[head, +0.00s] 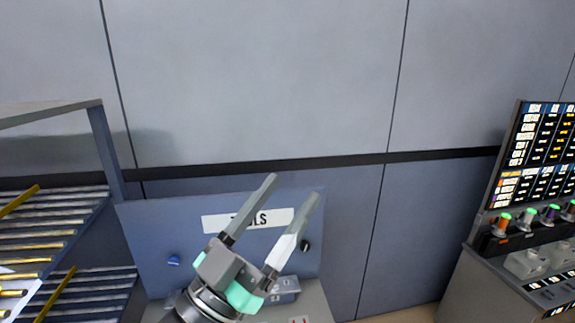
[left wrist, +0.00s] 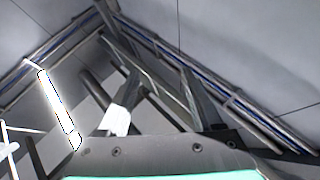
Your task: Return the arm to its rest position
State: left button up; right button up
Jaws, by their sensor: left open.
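My left gripper (head: 291,192) is raised in the lower middle of the head view, in front of the blue tool board (head: 160,222). Its two grey fingers point up and to the right. They stand apart with nothing between them, so the gripper is open and empty. One finger has a white patch, and the wrist has mint-green parts. In the left wrist view, the grey gripper body with a mint-green edge fills the bottom. The fingers there are hard to separate from the structure behind. My right gripper is in neither view.
A shelf rack (head: 104,150) with slatted tiers and yellow strips stands at the left. A control console (head: 470,285) with a lit display panel (head: 545,150) and coloured knobs stands at the right. The grey wall (head: 260,80) behind is bare.

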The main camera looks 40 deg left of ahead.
pick_arm(q)
jog(key=s+d+r+t+h, duration=0.2)
jog(key=s+d+r, duration=0.3)
jog(key=r, duration=0.5)
jog(key=shift+t, duration=0.4)
notch_tip(320, 180, up, 20)
jog(key=p, duration=2)
jog(key=shift+w, duration=0.1)
